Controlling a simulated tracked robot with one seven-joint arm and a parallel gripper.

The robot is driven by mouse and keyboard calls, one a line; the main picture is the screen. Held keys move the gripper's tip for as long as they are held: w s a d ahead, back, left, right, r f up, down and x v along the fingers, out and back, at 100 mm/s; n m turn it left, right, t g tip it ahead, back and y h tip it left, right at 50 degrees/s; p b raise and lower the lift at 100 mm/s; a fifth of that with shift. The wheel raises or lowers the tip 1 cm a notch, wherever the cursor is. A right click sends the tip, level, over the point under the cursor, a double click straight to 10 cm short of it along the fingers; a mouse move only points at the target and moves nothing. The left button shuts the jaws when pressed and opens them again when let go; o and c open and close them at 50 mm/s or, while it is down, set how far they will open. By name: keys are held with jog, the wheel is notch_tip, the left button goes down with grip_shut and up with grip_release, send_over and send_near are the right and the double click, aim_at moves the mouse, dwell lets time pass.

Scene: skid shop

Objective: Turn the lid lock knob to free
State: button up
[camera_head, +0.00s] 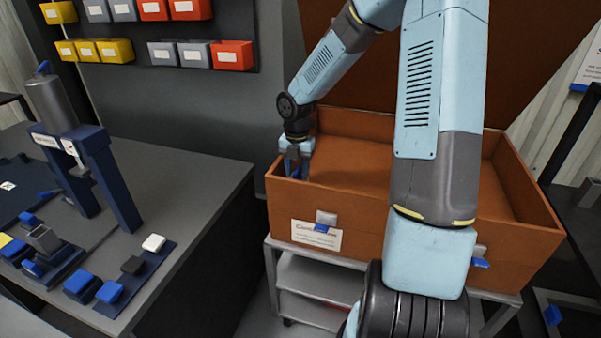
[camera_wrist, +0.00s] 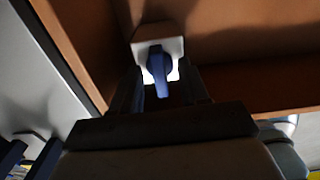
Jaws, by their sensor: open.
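The lid lock knob (camera_wrist: 159,72) is a blue bar-shaped handle on a pale square plate (camera_wrist: 150,47), seen in the wrist view inside the brown box. The handle points toward my gripper in that view. My gripper (camera_wrist: 160,88) is open, with its dark fingers on either side of the handle. I cannot tell whether they touch it. In the head view my gripper (camera_head: 296,170) is down at the left corner of the box (camera_head: 395,240), and blue shows between its fingers. The knob's plate is hidden there.
The raised brown lid (camera_head: 350,60) stands behind the box. Two latches with blue tabs, one left (camera_head: 323,221) and one right (camera_head: 480,260), are on the box front. A grey workbench (camera_head: 190,190) with a blue press frame (camera_head: 100,170) stands at left.

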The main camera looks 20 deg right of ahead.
aim_at(297, 170)
jog(key=shift+w+r, duration=0.1)
jog(key=shift+r, duration=3.95)
jog(key=shift+r, duration=0.15)
jog(key=s+r+m+t, duration=0.2)
jog(key=s+r+m, duration=0.7)
jog(key=s+m, duration=0.5)
jog(key=s+r+m+t, duration=0.3)
jog(key=s+r+m, duration=0.5)
jog(key=s+m, duration=0.6)
jog(key=shift+s+d+r+m+t, duration=0.15)
jog(key=shift+d+r+m+t, duration=0.2)
jog(key=shift+m, duration=0.25)
